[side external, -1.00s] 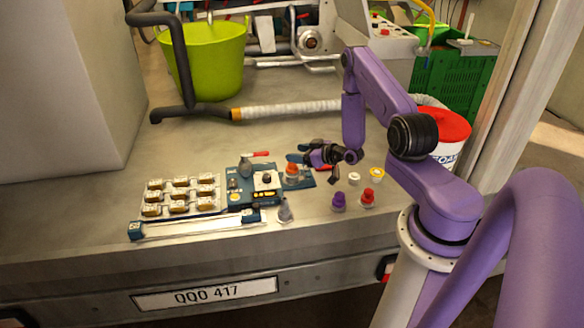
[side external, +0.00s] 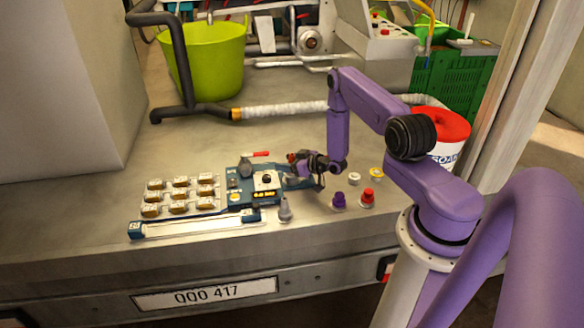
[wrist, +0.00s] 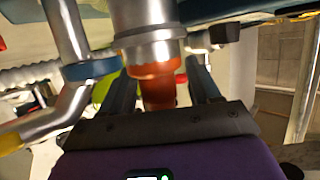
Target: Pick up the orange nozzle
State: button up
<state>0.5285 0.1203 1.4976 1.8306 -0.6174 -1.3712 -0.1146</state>
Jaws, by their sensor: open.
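In the wrist view the orange nozzle (wrist: 155,80) stands between the two dark fingers of my gripper (wrist: 162,75), with a silvery metal cylinder joined to its wide end. The fingers are apart, one on each side of it, and I cannot tell whether either touches it. In the side view my gripper (side external: 304,172) is low over the right end of the blue device, where it covers most or all of the nozzle.
Purple (side external: 339,201) and red (side external: 367,198) nozzles, a white ring (side external: 354,179) and a yellow-rimmed one (side external: 377,174) stand right of my gripper. A grey cone (side external: 285,210) is in front. A tray of several pieces (side external: 147,196) is left. A white hose (side external: 290,108) lies behind.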

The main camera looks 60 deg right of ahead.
grip_shut()
